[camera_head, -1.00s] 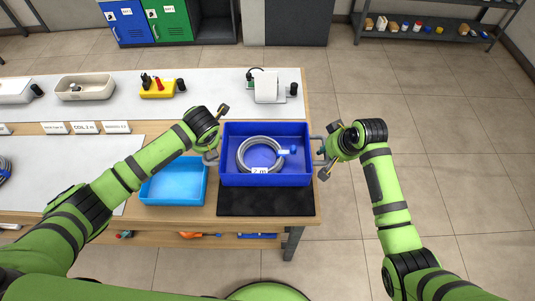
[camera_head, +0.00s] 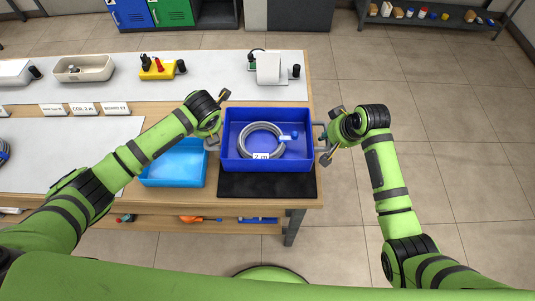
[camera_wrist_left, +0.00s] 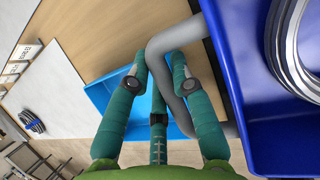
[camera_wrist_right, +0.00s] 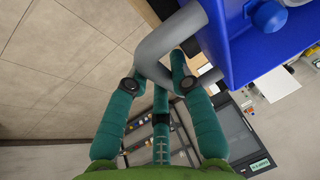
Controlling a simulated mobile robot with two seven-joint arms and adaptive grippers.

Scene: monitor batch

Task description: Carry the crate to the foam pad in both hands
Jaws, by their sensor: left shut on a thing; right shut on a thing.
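The blue crate (camera_head: 231,150) is between my two grippers, level and over the back part of the black foam pad (camera_head: 267,186). The pad's front strip shows in front of it; whether the crate touches the pad I cannot tell. A grey coil (camera_head: 245,139) with a "2 m" tag lies inside. My left gripper (camera_head: 217,122) is shut on the left grey handle, clear in the left wrist view (camera_wrist_left: 178,45). My right gripper (camera_head: 326,134) is shut on the right handle (camera_wrist_right: 158,45).
A light-blue tray (camera_head: 174,166) stands just left of the crate. A white device (camera_head: 269,69), a yellow box (camera_head: 157,70) and a beige tray (camera_head: 84,69) stand at the back of the workbench. Open floor lies to the right.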

